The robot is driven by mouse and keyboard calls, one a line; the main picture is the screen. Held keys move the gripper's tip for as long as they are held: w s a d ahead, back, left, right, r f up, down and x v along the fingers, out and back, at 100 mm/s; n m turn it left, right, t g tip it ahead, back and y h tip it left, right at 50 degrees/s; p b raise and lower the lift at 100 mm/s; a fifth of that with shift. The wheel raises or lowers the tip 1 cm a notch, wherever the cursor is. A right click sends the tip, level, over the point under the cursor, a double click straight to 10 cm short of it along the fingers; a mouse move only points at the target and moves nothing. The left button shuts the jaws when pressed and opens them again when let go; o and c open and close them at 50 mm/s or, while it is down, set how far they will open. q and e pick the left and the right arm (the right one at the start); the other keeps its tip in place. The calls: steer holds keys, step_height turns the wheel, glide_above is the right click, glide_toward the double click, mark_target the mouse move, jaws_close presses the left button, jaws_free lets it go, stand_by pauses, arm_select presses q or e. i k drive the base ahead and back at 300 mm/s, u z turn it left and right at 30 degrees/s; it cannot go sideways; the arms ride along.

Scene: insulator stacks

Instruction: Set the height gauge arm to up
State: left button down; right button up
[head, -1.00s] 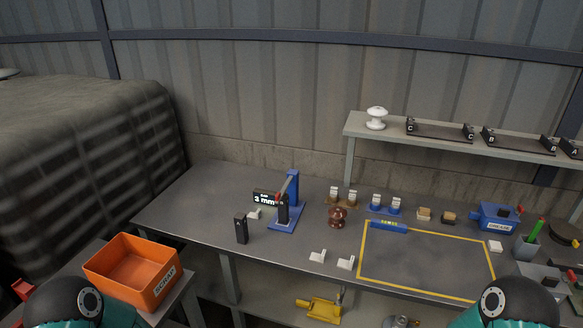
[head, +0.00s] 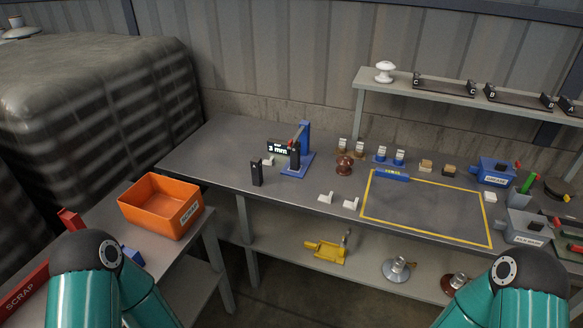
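The height gauge (head: 304,142) is a blue stand with a flat blue base on the left part of the grey workbench. My arms show at the lower left and lower right, well apart from the gauge. Neither gripper is in the picture.
An orange scrap box (head: 160,207) stands on a side table at left. A black upright block (head: 257,173) stands left of the gauge. White brackets (head: 326,197) and a brown insulator (head: 344,166) are nearby. A yellow-outlined area (head: 425,210) lies at right. A shelf (head: 440,90) hangs at the back right.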

mark_target(297, 135)
steer(key=k, duration=0.9)
steer(key=z, duration=0.4)
steer(key=i, duration=0.65)
steer(key=z, duration=0.6)
steer(key=i, duration=0.75)
steer(key=u, duration=0.3)
